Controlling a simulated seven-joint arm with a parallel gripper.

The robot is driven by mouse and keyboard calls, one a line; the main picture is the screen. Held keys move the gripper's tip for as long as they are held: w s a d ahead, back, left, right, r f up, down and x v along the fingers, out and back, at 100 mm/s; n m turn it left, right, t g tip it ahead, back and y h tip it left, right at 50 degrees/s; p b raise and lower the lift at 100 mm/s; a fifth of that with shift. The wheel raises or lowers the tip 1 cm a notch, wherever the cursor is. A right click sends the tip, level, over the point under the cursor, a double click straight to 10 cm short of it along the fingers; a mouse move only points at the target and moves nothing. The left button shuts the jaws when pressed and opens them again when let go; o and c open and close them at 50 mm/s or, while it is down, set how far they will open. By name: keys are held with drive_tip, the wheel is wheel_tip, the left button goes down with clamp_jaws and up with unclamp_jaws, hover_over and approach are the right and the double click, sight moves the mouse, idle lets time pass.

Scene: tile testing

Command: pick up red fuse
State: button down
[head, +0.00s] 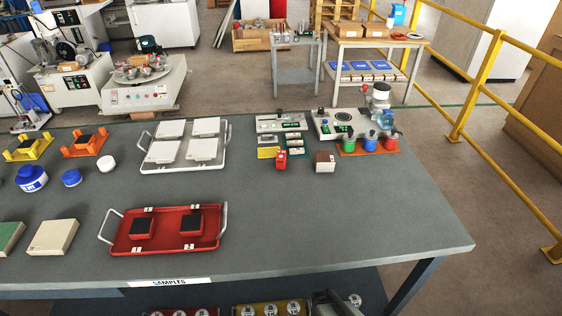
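A small red block-like object (281,160) with a pale mark on its top stands on the grey table, right of the middle. It is the thing that best fits the red fuse, but it is too small to tell for sure. It sits just right of a flat yellow piece (268,153) and left of a small dark green piece with a pale top (295,151). It stands upright with nothing on it. My gripper is not in view.
A red tray (165,247) with two dark-topped red blocks lies in front. A white tray (185,170) with several white tiles is behind it. A brown-and-white block (324,162) and colored bottles (369,143) stand right of the red object. The table's right front is clear.

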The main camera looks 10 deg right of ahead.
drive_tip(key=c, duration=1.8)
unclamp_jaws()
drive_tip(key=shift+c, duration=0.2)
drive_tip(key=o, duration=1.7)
